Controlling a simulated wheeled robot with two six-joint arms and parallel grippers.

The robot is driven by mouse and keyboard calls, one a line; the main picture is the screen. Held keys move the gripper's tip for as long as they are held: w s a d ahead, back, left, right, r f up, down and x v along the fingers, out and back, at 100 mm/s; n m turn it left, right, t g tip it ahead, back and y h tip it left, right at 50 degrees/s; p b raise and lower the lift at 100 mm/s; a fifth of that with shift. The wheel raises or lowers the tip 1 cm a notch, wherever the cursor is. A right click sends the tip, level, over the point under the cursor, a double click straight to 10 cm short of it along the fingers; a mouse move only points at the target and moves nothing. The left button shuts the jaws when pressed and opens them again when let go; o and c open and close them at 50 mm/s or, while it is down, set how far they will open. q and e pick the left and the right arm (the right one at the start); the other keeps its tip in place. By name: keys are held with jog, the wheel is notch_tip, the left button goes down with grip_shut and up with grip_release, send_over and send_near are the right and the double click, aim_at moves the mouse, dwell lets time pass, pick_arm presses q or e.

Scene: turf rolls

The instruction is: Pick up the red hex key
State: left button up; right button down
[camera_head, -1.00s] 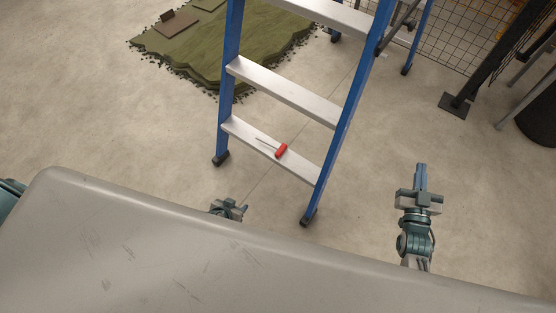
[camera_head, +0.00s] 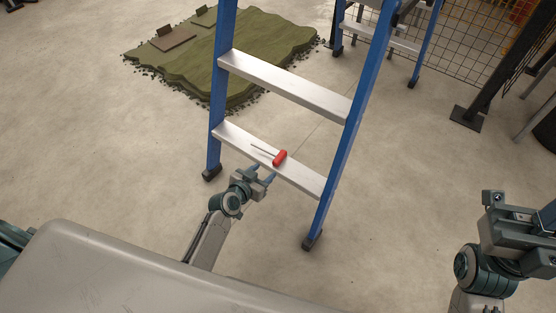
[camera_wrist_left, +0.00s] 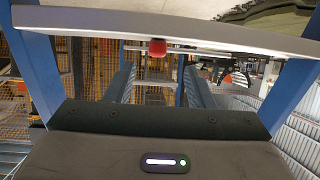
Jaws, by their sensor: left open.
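The red hex key (camera_head: 280,158) lies on the lower rung (camera_head: 305,177) of a blue stepladder in the head view. Its red handle is towards the right and its thin metal shaft points left. My left gripper (camera_head: 263,173) is open and empty, just in front of the rung near the handle. In the left wrist view the red handle (camera_wrist_left: 157,48) shows at the rung's edge, beyond and between my two spread fingers (camera_wrist_left: 157,88). My right gripper (camera_head: 540,215) is at the right edge of the head view, away from the ladder; its fingertips are partly cut off.
The ladder's blue side rails (camera_head: 340,150) stand on both sides of the rung, with another rung (camera_head: 290,88) above. A green turf piece (camera_head: 220,50) lies behind on the floor. A dark post (camera_head: 505,70) and wire mesh stand at right. Floor in front is clear.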

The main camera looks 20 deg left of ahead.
aim_at(274, 164)
pick_arm(q)
jog(key=b+x, duration=0.1)
jog(key=x, duration=0.5)
jog(key=shift+w+d+f+b, duration=0.2)
jog(key=shift+w+b, duration=0.1)
jog(key=shift+b, duration=0.05)
grip_shut()
